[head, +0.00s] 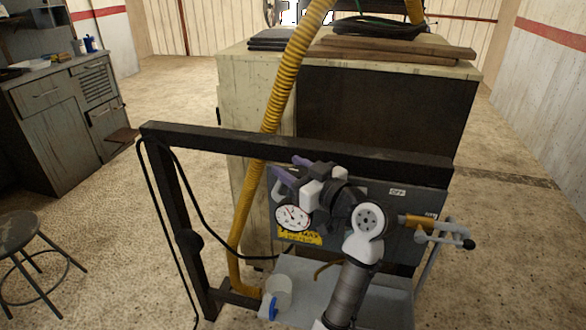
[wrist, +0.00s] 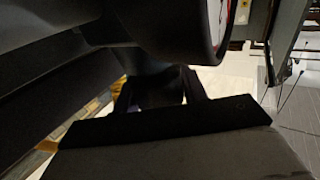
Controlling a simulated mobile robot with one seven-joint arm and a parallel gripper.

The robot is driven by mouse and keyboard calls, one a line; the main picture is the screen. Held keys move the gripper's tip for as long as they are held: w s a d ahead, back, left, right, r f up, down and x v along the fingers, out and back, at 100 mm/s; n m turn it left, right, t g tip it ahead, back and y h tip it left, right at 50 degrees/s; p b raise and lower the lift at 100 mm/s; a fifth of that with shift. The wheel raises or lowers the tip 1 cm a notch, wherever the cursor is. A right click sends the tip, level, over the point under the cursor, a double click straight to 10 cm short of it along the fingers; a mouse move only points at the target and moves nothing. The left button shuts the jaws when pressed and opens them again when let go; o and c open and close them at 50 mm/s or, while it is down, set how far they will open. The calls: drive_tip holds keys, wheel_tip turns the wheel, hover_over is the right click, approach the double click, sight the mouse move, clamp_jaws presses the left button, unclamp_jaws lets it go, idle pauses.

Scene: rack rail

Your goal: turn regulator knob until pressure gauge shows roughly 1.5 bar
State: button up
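The round white pressure gauge (head: 293,217) faces me below the rack rail, just left of and below my gripper. Its needle seems to point up and left, but the scale is too small to read. My gripper (head: 291,169) is up at the regulator beside the gauge, its fingers apart. The regulator knob is hidden by my gripper in the head view. In the wrist view a dark rounded part (wrist: 158,86), probably the knob, lies between the fingers; whether they touch it is too dark to tell. The gauge's rim (wrist: 218,38) shows close by at the top.
The dark rail (head: 210,138) runs across above the gauge. A yellow hose (head: 282,92) passes down behind it. A grey tray (head: 300,268) with a clear jar (head: 279,290) is below. A stool (head: 25,235) stands left.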

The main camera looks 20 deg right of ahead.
drive_tip(key=c, duration=0.5)
drive_tip(key=shift+o, duration=0.2)
drive_tip(key=shift+f+y+b, duration=0.1)
drive_tip(key=shift+y+b, duration=0.2)
drive_tip(key=shift+y, duration=0.1)
drive_tip(key=shift+a+n+g+y, duration=0.1)
drive_tip(key=shift+n+g+y, duration=0.5)
drive_tip(key=shift+n+y, duration=0.1)
drive_tip(key=o, duration=1)
drive_tip(key=shift+s, duration=0.1)
drive_tip(key=b+v, duration=0.3)
drive_tip(key=v, duration=1)
drive_tip(key=shift+s+d, duration=0.25)
drive_tip(key=shift+s, duration=0.05)
